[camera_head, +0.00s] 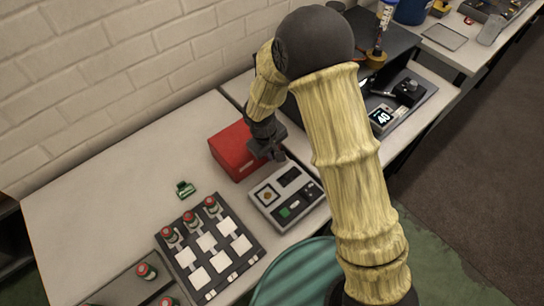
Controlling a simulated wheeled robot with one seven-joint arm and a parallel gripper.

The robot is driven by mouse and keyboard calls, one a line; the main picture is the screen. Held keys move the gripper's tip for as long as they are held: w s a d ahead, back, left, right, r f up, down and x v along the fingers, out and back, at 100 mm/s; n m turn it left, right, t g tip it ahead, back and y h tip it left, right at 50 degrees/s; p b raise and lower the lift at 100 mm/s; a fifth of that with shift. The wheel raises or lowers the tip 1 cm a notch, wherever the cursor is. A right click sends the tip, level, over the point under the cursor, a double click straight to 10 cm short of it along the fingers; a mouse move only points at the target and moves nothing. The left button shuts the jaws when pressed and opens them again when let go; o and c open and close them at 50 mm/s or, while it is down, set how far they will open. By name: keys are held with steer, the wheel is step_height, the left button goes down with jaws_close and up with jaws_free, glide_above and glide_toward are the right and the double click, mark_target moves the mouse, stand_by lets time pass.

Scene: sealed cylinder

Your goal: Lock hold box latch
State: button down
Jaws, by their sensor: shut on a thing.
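The red box (232,152) stands on the light table, its lid appearing down. It is most likely the hold box. My gripper (270,154) is at the box's right side, low against it, and its dark fingers look closed together. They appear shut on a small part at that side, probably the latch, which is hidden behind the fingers. I cannot make out the latch's position. My arm in its yellowish sleeve covers part of the scene to the right of the box.
A grey device (287,196) with a screen and buttons sits just in front of the gripper. A dark rack (252,244) with white squares and red-capped vials stands at front. A small green item (185,189) lies left.

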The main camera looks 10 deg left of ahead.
steer(key=shift+s+a+f+t+h+b, duration=0.15)
steer(key=shift+f+t+h+b, duration=0.35)
steer(key=shift+b, duration=1.8)
steer(key=shift+r+t+b, duration=0.4)
steer(key=shift+b, duration=0.05)
steer(key=c, duration=1.5)
jaws_free()
steer(key=v, duration=1.1)
steer(key=p+v, duration=0.1)
steer(key=v, duration=0.5)
steer(key=shift+s+a+r, duration=0.1)
steer(key=shift+a+r, duration=0.05)
steer(key=shift+a, duration=0.15)
